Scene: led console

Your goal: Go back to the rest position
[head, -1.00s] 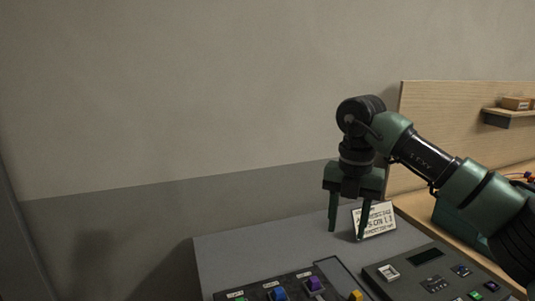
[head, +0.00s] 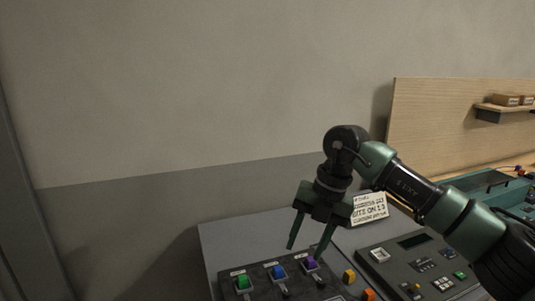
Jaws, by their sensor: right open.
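My right gripper (head: 305,250) is open and empty in the head view. It points down over the back edge of a dark switch panel, close to a purple switch (head: 310,264); I cannot tell whether a finger touches it. A blue switch (head: 278,272) and a green switch (head: 243,283) stand to its left on the same panel (head: 262,290). My left gripper is not in the picture.
A white sign card (head: 369,208) stands behind my right gripper. A dark control box (head: 407,262) with a small screen and buttons lies to the right. Yellow (head: 349,275) and orange (head: 369,294) pieces sit between. The grey tabletop (head: 235,240) at left is bare.

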